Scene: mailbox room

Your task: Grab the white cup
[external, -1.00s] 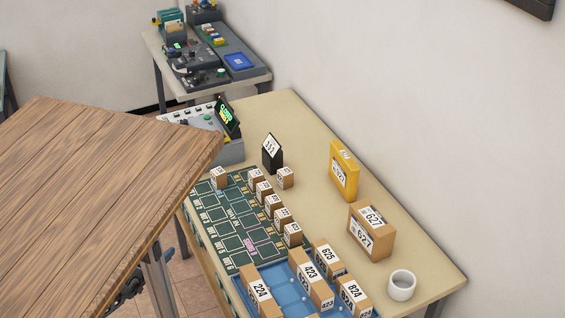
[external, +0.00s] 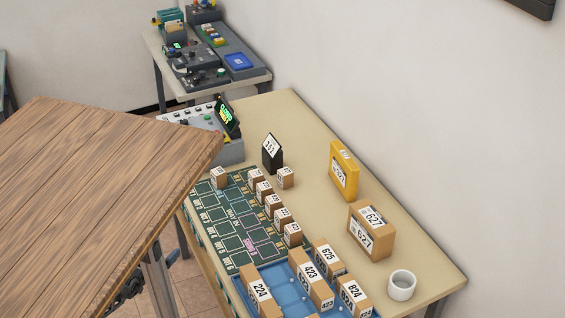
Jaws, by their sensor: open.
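The white cup (external: 402,285) stands upright on the beige table (external: 309,132), near its front right corner. Its opening faces up and looks empty. A brown box marked 627 (external: 371,230) is just behind it, apart from it. My gripper is not in view, so I cannot tell where it is relative to the cup.
A blue tray (external: 283,283) with several numbered boxes lies left of the cup. A yellow box (external: 344,170) stands farther back near the wall. A wooden tabletop (external: 95,190) fills the left foreground and hides the floor behind it. Bare table surrounds the cup's right side.

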